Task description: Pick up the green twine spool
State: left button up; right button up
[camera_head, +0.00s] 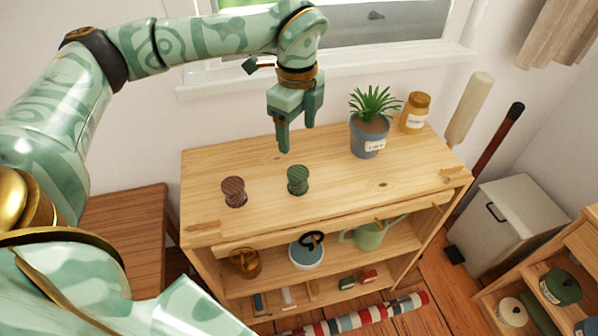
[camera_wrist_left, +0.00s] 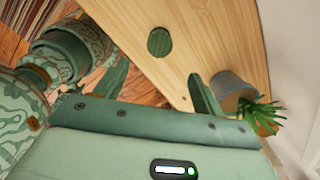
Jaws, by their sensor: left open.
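The green twine spool (camera_head: 298,180) stands upright on the wooden shelf top (camera_head: 340,195), near its middle. My left gripper (camera_head: 297,138) is open and empty, above and behind the spool in the head view, with its fingers pointing down. In the left wrist view the spool (camera_wrist_left: 159,42) shows beyond the two spread fingers (camera_wrist_left: 160,85), apart from them. My right gripper is not in view.
A brown spool (camera_head: 234,191) stands left of the green one. A potted plant (camera_head: 369,135) and an amber jar (camera_head: 414,112) stand to the right. Lower shelves hold a green watering can (camera_head: 370,236) and other items. A window sill (camera_head: 420,58) runs behind.

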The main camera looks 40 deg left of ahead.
pick_arm(q)
jog(key=b, duration=0.2)
send_over(298, 173)
notch_tip(298, 173, down, 8)
jog(key=shift+f, duration=0.8)
notch_tip(298, 173, down, 4)
jog(key=shift+f+b, duration=0.2)
jog(key=shift+b, duration=0.8)
jog(key=shift+r, duration=0.15)
jog(key=shift+c, duration=0.3)
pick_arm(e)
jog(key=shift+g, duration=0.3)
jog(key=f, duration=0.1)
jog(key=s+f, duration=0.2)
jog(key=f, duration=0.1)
pick_arm(q)
jog(key=c, duration=1)
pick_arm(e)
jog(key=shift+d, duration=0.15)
